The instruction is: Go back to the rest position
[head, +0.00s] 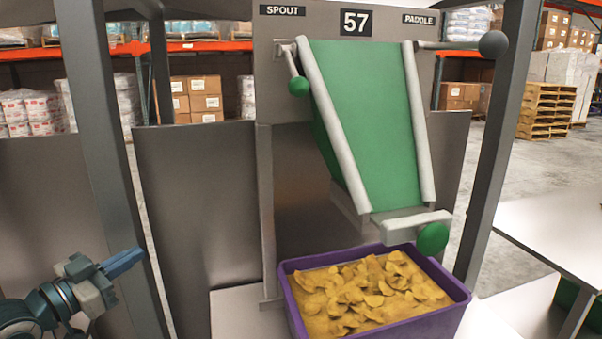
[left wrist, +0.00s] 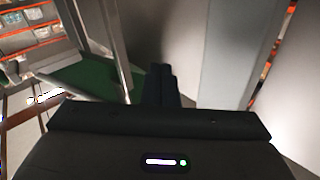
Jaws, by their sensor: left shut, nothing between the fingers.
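My left gripper (head: 122,262) is at the lower left of the head view, beside a dark metal post and well left of the weigher. Its fingers are together with nothing between them. In the left wrist view the closed fingers (left wrist: 161,88) point toward grey metal panels. My right gripper is in neither view.
A station marked 57 has a green chute (head: 370,110) with pale rails, a green knob (head: 299,86) and a dark ball (head: 493,44). A purple bin (head: 385,329) of yellow chips stands below. Metal posts (head: 100,130) flank it. A pale table (head: 560,235) is at right.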

